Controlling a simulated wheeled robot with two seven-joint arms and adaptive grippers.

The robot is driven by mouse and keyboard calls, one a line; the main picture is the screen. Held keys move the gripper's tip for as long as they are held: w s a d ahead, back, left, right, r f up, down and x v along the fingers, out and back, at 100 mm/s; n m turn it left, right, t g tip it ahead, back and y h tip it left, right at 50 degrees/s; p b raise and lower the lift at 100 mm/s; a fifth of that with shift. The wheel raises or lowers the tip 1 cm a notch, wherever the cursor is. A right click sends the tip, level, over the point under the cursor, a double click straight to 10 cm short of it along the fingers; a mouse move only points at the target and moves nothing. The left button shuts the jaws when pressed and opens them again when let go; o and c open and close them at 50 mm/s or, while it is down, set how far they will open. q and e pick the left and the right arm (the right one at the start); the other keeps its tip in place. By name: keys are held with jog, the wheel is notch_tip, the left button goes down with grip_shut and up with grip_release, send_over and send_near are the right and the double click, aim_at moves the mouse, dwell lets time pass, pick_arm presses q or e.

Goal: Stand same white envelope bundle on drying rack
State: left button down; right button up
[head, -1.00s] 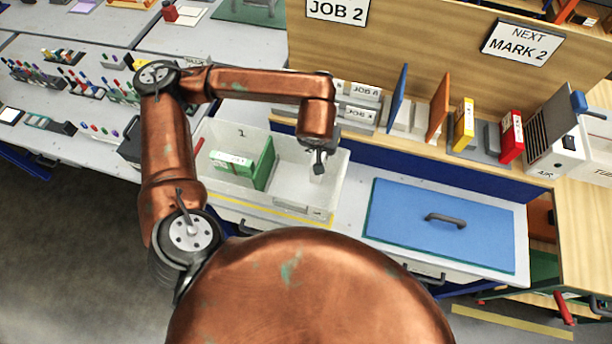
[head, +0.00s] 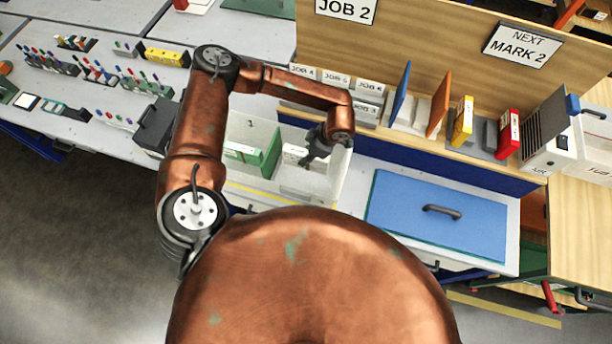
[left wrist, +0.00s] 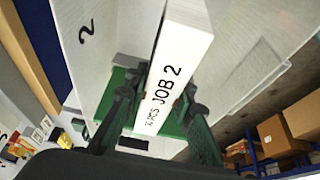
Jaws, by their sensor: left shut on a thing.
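The white envelope bundle (left wrist: 172,75), marked JOB 2, is between the two fingers of my left gripper (left wrist: 158,97) in the left wrist view. The fingers are shut on it. In the head view my left gripper (head: 316,152) is over the right part of a pale, see-through bin (head: 338,180), with the white bundle (head: 293,154) showing just left of it. How far the bundle is from the bin floor cannot be told. A stand with upright blue (head: 400,93) and orange (head: 439,104) panels, perhaps the drying rack, is to the right. My right gripper is out of view.
White JOB-labelled boxes (head: 368,88) are behind my forearm. Yellow (head: 462,121) and red (head: 507,133) binders stand farther right. A blue mat (head: 440,210) with a dark handle lies in front, otherwise clear.

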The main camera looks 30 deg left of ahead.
pick_arm(q)
jog(key=shift+f, duration=0.1)
notch_tip(320, 180, down, 9)
jog(key=shift+f+p, duration=0.15)
jog(key=shift+p, duration=0.65)
jog(key=shift+f, duration=0.15)
jog(key=shift+f, duration=0.15)
jog(key=c, duration=1.7)
grip_release()
jog(key=shift+o, duration=0.2)
jog(key=shift+d, duration=0.1)
